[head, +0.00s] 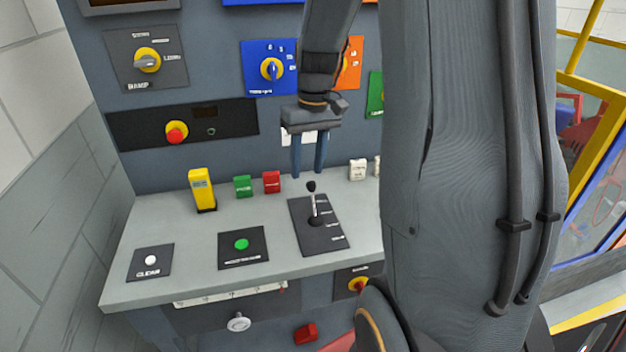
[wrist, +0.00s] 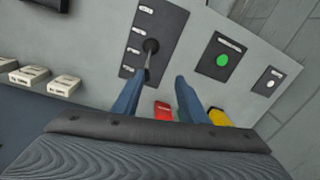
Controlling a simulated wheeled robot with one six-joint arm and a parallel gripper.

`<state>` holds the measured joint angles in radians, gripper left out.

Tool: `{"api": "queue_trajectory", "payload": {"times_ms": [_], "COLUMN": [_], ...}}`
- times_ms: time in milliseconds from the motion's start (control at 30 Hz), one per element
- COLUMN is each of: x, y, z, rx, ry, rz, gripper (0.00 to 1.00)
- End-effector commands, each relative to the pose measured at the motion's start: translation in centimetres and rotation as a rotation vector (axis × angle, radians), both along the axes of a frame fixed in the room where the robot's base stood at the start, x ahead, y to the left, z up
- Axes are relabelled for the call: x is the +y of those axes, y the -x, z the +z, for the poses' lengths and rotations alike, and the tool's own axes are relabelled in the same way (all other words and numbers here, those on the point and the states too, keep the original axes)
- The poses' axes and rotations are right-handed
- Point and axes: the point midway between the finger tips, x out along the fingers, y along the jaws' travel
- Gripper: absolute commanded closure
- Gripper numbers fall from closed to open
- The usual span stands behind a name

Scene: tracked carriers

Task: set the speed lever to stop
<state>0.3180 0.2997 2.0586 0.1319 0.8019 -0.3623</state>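The speed lever is a thin metal stick with a black knob (head: 311,186), rising from a black plate (head: 335,241) with several white labels on the grey desk. The labels are too small to read. In the wrist view the lever stick (wrist: 148,62) stands on its plate (wrist: 172,22), just beyond my fingertips. My gripper (head: 308,174) points down above the back edge of the plate, its two blue fingers apart. In the wrist view my gripper (wrist: 154,82) is open, with the lever's stick near the left finger. Nothing is clearly held.
A green button plate (head: 230,259) and a white button plate (head: 140,270) lie left of the lever. A yellow block (head: 201,188), a green block (head: 243,186) and a red block (head: 271,182) stand behind. Knobs and a red button (head: 176,132) are on the back panel.

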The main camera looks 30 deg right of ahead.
Motion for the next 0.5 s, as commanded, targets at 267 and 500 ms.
{"api": "queue_trajectory", "payload": {"times_ms": [267,500], "x": [-3.5,-2.9], "y": [-1.8,-1.8], "z": [-0.3,-3.9], "rx": [0.014,0.014], "ry": [-0.038,-0.038], "rz": [-0.003,-0.002], "gripper": [0.61,0.61]}}
